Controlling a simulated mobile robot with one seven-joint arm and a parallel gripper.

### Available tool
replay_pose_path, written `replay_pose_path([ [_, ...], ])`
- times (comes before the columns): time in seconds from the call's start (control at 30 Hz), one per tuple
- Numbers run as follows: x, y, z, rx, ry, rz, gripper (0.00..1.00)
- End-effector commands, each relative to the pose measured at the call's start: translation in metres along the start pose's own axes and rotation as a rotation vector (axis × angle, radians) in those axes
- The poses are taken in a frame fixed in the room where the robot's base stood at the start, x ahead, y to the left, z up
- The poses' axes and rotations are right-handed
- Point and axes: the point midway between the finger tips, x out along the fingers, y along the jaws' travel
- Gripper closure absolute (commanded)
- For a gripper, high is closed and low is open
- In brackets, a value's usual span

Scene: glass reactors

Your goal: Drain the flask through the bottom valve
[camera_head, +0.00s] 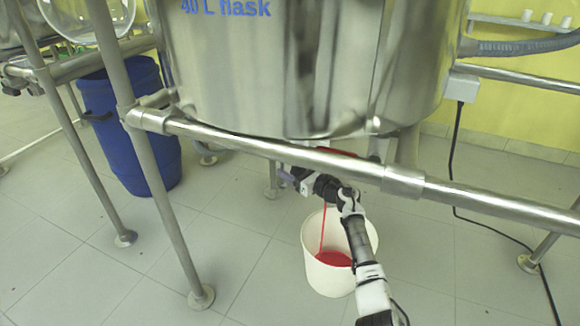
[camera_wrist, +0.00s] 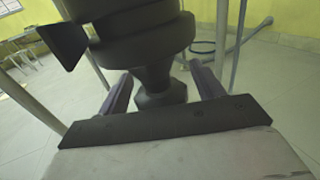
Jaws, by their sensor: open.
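The steel vessel marked "40 L flask" (camera_head: 290,60) hangs in its frame above. A thin red stream (camera_head: 322,228) falls from below it into a white bucket (camera_head: 308,240) on the floor, and red liquid (camera_head: 334,258) lies in the bucket. My gripper (camera_head: 286,176) is under the vessel. In the wrist view my gripper (camera_wrist: 160,74) is open, with one finger on each side of a black stepped valve part (camera_wrist: 150,82). I cannot tell whether the fingers touch it. The valve is mostly hidden behind my arm and the rail in the head view.
A steel rail (camera_head: 270,148) crosses in front of the vessel, above my arm. Frame legs (camera_head: 175,235) stand at the left. A blue barrel (camera_head: 128,125) stands at the back left. A black cable (camera_head: 500,229) runs down at the right. The floor around the bucket is clear.

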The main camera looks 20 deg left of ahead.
Motion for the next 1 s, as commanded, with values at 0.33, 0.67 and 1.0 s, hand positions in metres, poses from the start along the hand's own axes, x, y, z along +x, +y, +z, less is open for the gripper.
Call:
replay_pose_path([
  [0.33,-0.0002,-0.0002,-0.0001,0.0,0.0,0.0,0.49],
  [0.67,0.0,0.0,0.0004,0.0,0.0,-0.002,0.78],
  [1.0,0.0,-0.0011,0.0054,0.002,0.0,-0.108,0.78],
])
